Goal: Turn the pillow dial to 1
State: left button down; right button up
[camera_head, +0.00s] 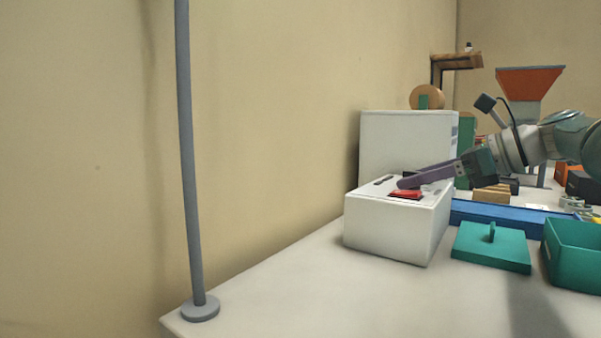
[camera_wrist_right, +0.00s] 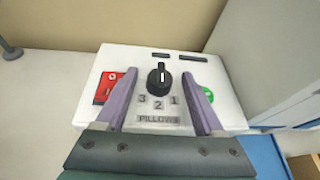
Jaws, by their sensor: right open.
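The pillow dial (camera_wrist_right: 160,78) is a black knob with a white mark on top of a white box (camera_head: 385,237). The numbers 3, 2 and 1 are arranged below it in the right wrist view, above a label that reads PILLOW. The white mark seems to face the 2, but I cannot tell for sure. My right gripper (camera_head: 402,184) is open over the box top. Its two purple fingers stand on either side of the dial in the wrist view, with gaps to it. In the head view the dial is hidden by the fingers. My left gripper is not in view.
A red switch (camera_wrist_right: 105,88) and a green button (camera_wrist_right: 207,94) flank the dial. Behind the box stands a taller white block (camera_head: 400,135). A teal lid (camera_head: 490,250), a teal bin (camera_head: 575,262) and a blue strip (camera_head: 520,218) lie right. A grey pole (camera_head: 188,150) stands left.

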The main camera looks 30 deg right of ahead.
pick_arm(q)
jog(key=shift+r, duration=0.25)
pick_arm(e)
jog(key=shift+s+r, duration=0.15)
pick_arm(q)
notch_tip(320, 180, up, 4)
jog(key=p, duration=0.4)
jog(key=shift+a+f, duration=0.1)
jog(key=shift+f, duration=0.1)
pick_arm(e)
jog(key=v, duration=0.9)
jog(key=shift+s, duration=0.25)
jog(key=shift+d, duration=0.15)
